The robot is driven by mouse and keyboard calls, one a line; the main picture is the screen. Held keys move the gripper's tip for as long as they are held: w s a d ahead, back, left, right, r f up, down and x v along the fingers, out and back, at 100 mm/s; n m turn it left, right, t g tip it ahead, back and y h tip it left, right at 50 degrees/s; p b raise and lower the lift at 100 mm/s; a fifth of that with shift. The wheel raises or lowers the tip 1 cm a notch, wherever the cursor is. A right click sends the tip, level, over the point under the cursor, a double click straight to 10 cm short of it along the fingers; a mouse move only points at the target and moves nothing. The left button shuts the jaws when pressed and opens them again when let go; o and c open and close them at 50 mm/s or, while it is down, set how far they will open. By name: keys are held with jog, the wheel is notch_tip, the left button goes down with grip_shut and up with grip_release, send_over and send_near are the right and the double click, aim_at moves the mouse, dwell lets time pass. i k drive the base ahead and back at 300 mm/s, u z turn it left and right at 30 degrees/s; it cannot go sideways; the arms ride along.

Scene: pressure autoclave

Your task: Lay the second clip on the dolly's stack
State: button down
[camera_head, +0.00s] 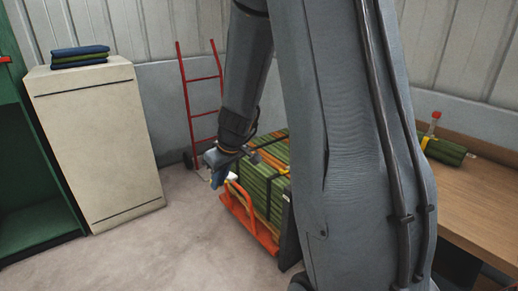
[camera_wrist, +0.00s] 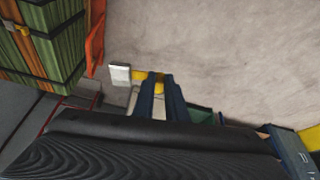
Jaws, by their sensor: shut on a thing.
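The orange dolly (camera_head: 250,222) stands on the floor and bears a strapped stack of green and orange slabs (camera_head: 262,190). The stack also shows at the upper left of the wrist view (camera_wrist: 50,50), with a small yellow piece (camera_wrist: 22,29) on its dark strap. My gripper (camera_head: 218,178) is beside the stack's left side, pointing down. In the wrist view its blue fingers (camera_wrist: 160,88) are shut on a small yellow and white piece, seemingly the clip (camera_wrist: 121,75). The clip is apart from the stack, over bare floor. The fingers hide part of it.
A red hand truck (camera_head: 203,90) leans at the back wall. A cream cabinet (camera_head: 97,145) with folded cloths (camera_head: 80,56) stands left, next to a green cabinet (camera_head: 35,175). A wooden bench (camera_head: 475,195) with a green bundle (camera_head: 443,150) is right. Floor left of the dolly is clear.

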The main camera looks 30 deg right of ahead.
aim_at(273, 163)
jog(key=z, duration=0.3)
jog(key=i, duration=1.4)
jog(key=z, duration=0.9)
jog(key=i, duration=0.25)
jog(key=z, duration=0.15)
